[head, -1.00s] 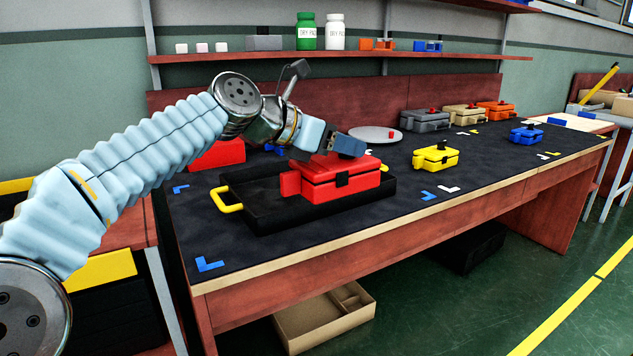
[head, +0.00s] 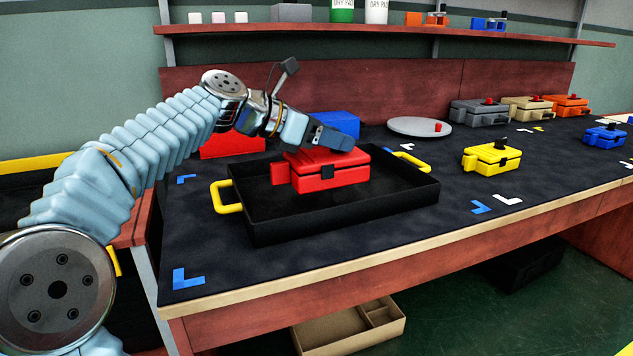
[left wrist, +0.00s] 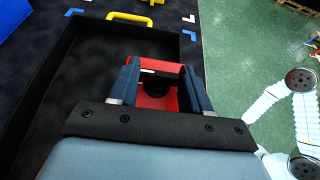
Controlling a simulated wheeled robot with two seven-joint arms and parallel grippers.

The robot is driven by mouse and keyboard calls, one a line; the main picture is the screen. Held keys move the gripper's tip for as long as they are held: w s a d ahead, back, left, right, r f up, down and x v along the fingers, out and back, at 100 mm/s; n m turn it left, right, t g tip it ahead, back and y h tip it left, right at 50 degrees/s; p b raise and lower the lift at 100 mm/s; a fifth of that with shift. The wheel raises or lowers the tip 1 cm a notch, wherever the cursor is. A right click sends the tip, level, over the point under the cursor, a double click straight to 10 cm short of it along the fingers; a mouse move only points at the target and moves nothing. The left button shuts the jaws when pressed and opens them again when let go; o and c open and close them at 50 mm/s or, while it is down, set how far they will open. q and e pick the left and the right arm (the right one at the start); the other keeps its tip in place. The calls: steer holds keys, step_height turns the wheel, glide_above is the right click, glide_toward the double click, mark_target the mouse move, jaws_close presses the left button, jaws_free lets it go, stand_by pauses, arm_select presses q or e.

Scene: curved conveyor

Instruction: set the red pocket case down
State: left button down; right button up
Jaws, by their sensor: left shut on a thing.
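In the left wrist view the red case (left wrist: 160,66) shows between the two fingers of my left gripper (left wrist: 160,92). The case is upright, over the inside of a black tray (head: 345,217) with yellow handles. I cannot tell whether its underside touches the tray floor. My right gripper is not in view.
Behind the tray are a blue box (head: 337,124) and a red box (head: 232,146). A grey round plate (head: 420,127) lies behind on the right. A yellow case (head: 491,159) stands right of the tray. The tray's left part and the mat's front are clear.

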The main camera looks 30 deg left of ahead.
mark_target(324, 150)
arm_select(q)
steer(key=a+f, duration=0.2)
steer(key=shift+s+f+b, duration=0.15)
steer(key=shift+f+b, duration=0.15)
steer(key=shift+b, duration=0.05)
steer(key=f+b, duration=0.1)
steer(key=f, duration=0.1)
steer(key=a+f+b, duration=0.1)
steer(key=f, duration=0.1)
steer(key=shift+s+a, duration=0.15)
steer(key=shift+s, duration=0.05)
steer(key=shift+f, duration=0.2)
steer(key=shift+f, duration=0.1)
steer(key=c, duration=0.5)
jaws_free()
steer(key=shift+s+a+r, duration=0.15)
steer(key=shift+r, duration=0.1)
steer(key=p+v, duration=0.1)
steer(key=v, duration=1)
steer(key=shift+s+p, duration=0.2)
steer(key=shift+p, duration=0.2)
steer(key=shift+a+r, duration=0.1)
